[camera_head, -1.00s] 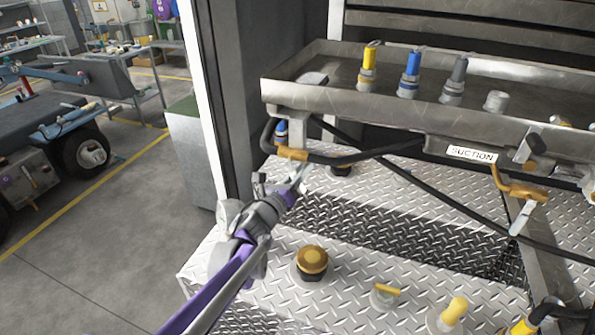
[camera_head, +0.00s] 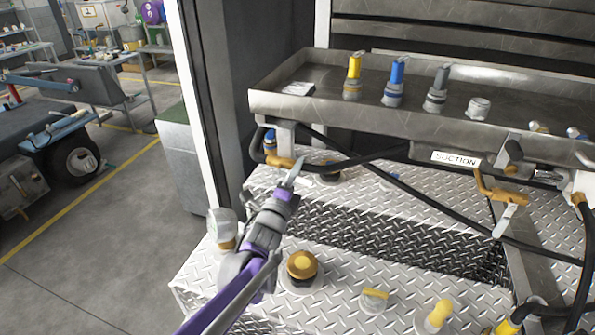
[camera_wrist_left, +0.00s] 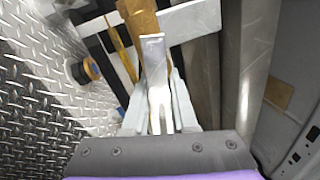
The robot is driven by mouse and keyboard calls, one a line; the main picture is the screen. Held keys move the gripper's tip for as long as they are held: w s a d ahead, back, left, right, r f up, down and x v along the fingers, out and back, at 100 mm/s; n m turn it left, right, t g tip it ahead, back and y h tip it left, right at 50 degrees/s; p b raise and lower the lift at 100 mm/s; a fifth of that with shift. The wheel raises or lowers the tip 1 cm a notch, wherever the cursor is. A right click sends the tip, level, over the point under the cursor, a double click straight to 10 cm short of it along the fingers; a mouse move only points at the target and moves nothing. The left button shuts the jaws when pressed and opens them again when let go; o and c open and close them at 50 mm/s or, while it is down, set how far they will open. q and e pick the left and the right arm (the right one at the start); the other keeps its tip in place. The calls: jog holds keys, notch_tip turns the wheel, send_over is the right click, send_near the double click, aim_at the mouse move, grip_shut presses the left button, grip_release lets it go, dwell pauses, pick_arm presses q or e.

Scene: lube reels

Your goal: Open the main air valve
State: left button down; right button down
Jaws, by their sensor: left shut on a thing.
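A brass valve (camera_head: 279,161) sits on the black hose line under the left end of the steel tray. In the left wrist view the brass valve body (camera_wrist_left: 140,22) is at the top, with a flat silver lever (camera_wrist_left: 153,52) reaching down from it. My left gripper (camera_head: 291,181) is just below and right of the valve in the head view. In the left wrist view its fingers (camera_wrist_left: 158,92) are shut on the silver lever, one on each side. The lever's exact angle to the pipe is hard to tell. My right gripper is not in view.
The steel tray (camera_head: 330,108) overhangs the work area, with several coloured fittings on it. A second brass valve (camera_head: 492,187) hangs below the SUCTION label (camera_head: 455,158). A brass cap (camera_head: 302,265) stands on the diamond-plate deck (camera_head: 345,300) beside my left arm. Black hoses cross the middle.

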pick_arm(q)
jog(key=shift+r+n+y+p, duration=0.3)
jog(key=shift+r+n+y, duration=0.15)
jog(key=shift+n, duration=0.85)
jog(key=shift+r, duration=0.1)
jog(key=c, duration=0.7)
grip_release()
jog(key=b+v, duration=0.1)
jog(key=v, duration=1)
jog(key=shift+w, duration=0.1)
